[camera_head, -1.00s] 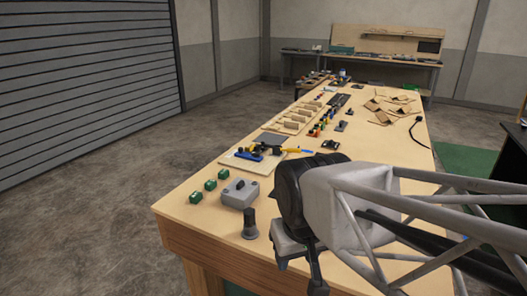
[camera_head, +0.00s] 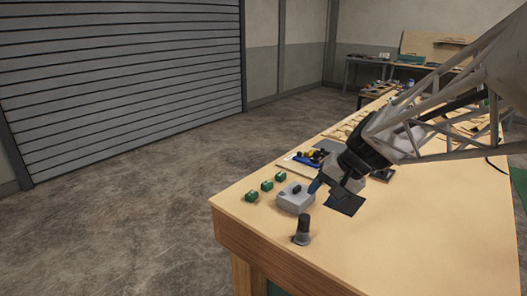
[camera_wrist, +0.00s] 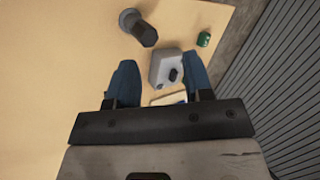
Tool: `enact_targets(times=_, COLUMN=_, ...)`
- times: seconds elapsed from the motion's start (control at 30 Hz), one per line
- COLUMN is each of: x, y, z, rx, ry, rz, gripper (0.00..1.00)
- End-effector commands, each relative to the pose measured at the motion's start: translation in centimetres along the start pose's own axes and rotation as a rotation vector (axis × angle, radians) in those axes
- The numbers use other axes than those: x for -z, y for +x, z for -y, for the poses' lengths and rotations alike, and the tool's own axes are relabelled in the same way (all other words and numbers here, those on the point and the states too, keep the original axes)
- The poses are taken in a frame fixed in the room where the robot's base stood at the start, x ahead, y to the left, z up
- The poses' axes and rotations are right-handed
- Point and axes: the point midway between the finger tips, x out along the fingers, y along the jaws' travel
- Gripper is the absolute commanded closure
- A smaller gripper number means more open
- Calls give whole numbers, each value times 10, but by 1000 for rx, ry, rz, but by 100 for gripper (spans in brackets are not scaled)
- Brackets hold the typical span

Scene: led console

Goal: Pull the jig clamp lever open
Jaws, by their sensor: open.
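A pale board (camera_head: 288,165) carries blue, yellow and black parts (camera_head: 313,156); I cannot make out which of them is the jig clamp lever. My gripper (camera_head: 331,190) is above the bench, just right of a grey box (camera_head: 295,199) and on the near side of the board. In the wrist view my gripper (camera_wrist: 159,66) has its two blue fingers spread apart with nothing held between them. The grey box (camera_wrist: 160,72) with its black knob lies beyond the fingertips. A sliver of a pale edge and blue part (camera_wrist: 170,98) shows between the fingers, mostly hidden.
A black cylinder (camera_head: 303,230) stands near the bench's front edge, also in the wrist view (camera_wrist: 138,27). Several green blocks (camera_head: 267,185) line the left edge. More parts lie farther back, partly behind my arm. The bench's right front (camera_head: 420,240) is clear.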

Motion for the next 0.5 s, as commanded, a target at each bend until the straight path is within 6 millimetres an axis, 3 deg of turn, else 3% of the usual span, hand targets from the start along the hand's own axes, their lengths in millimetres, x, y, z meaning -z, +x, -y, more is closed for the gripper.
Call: enact_targets(times=0.5, x=154, y=20, z=-19, rx=295, ry=242, rz=-65, gripper=53)
